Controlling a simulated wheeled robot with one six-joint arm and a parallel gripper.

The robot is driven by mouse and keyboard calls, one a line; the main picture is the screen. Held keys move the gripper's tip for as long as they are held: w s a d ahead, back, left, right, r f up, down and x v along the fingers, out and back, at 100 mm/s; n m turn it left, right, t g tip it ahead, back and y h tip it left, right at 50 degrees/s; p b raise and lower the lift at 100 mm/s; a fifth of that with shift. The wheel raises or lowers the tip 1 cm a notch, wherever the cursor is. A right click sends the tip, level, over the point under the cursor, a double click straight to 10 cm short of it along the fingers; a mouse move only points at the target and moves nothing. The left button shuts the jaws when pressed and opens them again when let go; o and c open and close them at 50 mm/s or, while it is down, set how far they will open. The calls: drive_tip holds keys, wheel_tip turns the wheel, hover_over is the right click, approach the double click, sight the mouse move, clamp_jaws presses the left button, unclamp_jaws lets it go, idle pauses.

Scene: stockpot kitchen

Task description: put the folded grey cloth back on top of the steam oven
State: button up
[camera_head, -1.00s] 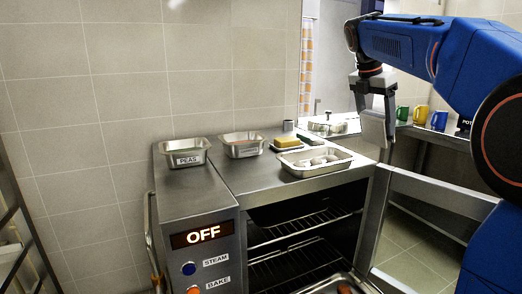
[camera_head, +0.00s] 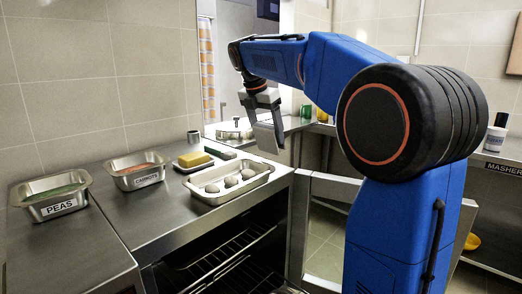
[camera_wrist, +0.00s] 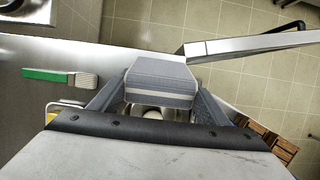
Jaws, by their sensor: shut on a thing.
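My gripper (camera_head: 262,102) is shut on the folded grey cloth (camera_head: 267,137), which hangs below it in the head view. In the wrist view the cloth (camera_wrist: 162,82) is between the two fingers, grey with a pale stripe. The steam oven's metal top (camera_head: 160,212) lies to the left of and below the cloth. The cloth is held in the air near the oven's back right corner, apart from the top as far as I can tell.
A green-handled brush (camera_wrist: 58,76) lies nearby. The oven door (camera_head: 330,188) is open. Bare metal shows at front left.

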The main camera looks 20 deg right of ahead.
sight(266, 141)
drive_tip(key=shift+f, duration=2.75)
drive_tip(key=shift+f, duration=0.1)
drive_tip(key=o, duration=1.2)
drive_tip(key=shift+o, duration=0.2)
drive_tip(key=v, duration=1.2)
drive_tip(key=shift+s, duration=0.1)
drive_tip(key=shift+s, duration=0.1)
drive_tip(key=s+f+m, duration=0.1)
drive_tip(key=s, duration=0.2)
drive_tip(key=s+f+m, duration=0.2)
drive_tip(key=s, duration=0.1)
drive_tip(key=s+f+m+t+y, duration=0.1)
drive_tip(key=s+f+m, duration=0.1)
drive_tip(key=s, duration=0.1)
drive_tip(key=shift+a+f, duration=0.15)
drive_tip(key=shift+a, duration=0.2)
drive_tip(key=s+a+f+m+t+y, duration=0.1)
drive_tip(key=s+a+f+m, duration=0.1)
drive_tip(key=s+f+m, duration=0.6)
drive_tip(key=s+a+f+m+t+y, duration=0.1)
drive_tip(key=s+a+f+m, duration=0.1)
drive_tip(key=s+f+m, duration=0.7)
drive_tip(key=s+f, duration=0.7)
drive_tip(key=f, duration=0.2)
drive_tip(key=shift+f+y, duration=0.35)
drive_tip(key=shift+y, duration=0.05)
